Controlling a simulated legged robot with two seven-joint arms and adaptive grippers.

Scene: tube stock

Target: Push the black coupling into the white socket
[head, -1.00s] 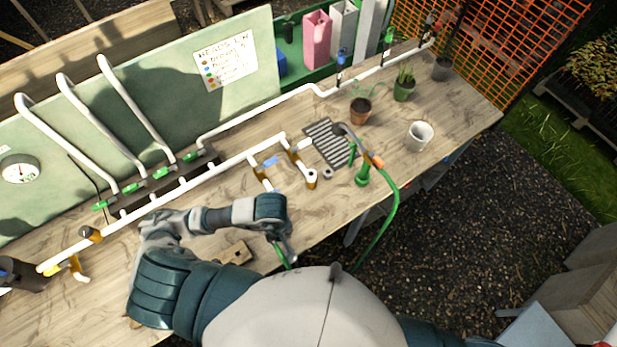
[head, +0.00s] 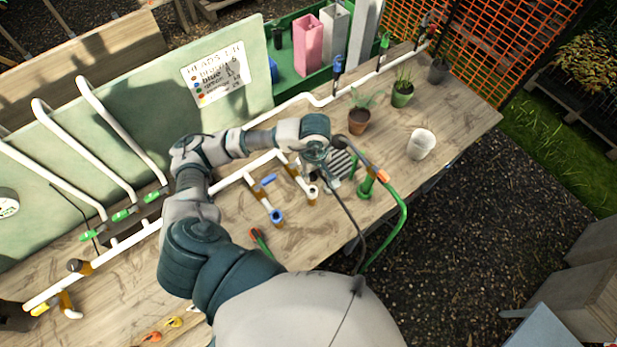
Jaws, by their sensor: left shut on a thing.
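My left gripper (head: 319,157) is above the middle of the bench, close to the striped grey grate. Its jaws are small and partly hidden by the wrist. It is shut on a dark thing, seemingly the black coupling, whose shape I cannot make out. A thin dark hose (head: 346,212) runs from the jaws down toward my body. The white socket (head: 313,190) is a white-rimmed opening on a brown elbow, just below and left of the gripper. The gripper appears apart from it. My right gripper is out of view.
A blue-rimmed socket (head: 277,216) stands left of the white one. A green red-tipped piece (head: 259,240) lies in front. Pots and a white cup (head: 421,144) stand right.

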